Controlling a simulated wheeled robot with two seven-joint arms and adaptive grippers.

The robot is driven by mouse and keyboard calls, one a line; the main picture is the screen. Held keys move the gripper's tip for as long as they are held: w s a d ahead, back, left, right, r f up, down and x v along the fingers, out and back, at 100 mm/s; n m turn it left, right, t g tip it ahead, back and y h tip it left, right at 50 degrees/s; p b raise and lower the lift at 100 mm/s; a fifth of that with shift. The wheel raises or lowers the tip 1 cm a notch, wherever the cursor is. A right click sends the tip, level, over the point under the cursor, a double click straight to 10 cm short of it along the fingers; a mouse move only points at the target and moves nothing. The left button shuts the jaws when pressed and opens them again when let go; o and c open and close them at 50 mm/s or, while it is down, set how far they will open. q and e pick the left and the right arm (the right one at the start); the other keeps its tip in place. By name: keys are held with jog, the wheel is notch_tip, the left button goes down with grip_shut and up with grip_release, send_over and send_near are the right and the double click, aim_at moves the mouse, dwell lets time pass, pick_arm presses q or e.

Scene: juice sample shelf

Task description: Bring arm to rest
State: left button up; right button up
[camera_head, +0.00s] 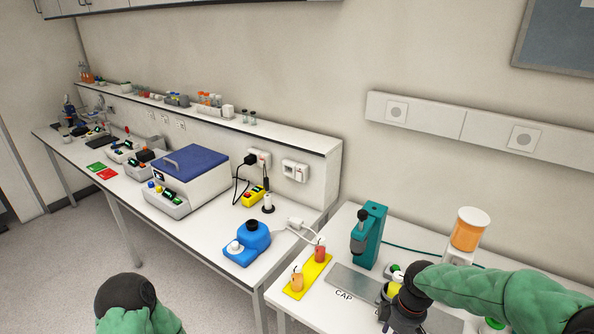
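My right arm comes in from the right over the near white table (340,222). Its dark gripper (402,314) points down at the bottom edge, near the metal plate marked CAP (352,283). Its fingertips are too dark and cut off to tell whether they are open. My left arm shows only as a green sleeve with a black joint at the bottom left; its gripper is out of view. An orange sample (297,280) and a red sample (320,251) stand on a yellow holder (309,276).
A teal press-like device (369,236) stands behind the plate. A yellow round item (393,289) is beside the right gripper. A long bench with a blue-lidded machine (192,166) runs left.

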jog(key=s+a+f+m+y+b, duration=0.1)
jog(key=s+a+f+m, duration=0.3)
jog(key=f, duration=0.7)
jog(key=s+a+f+m+y+b, duration=0.1)
jog(key=s+a+f+m+b, duration=0.3)
jog(key=f, duration=0.7)
jog(key=s+a+f+m+y+b, duration=0.1)
jog(key=s+a+f+m, duration=0.3)
jog(key=f, duration=0.8)
jog(key=s+a+b, duration=0.1)
jog(key=s+a, duration=0.1)
jog(key=s, duration=0.1)
jog(key=shift+s+a+m+b, duration=0.3)
jog(key=shift+a+b, duration=0.1)
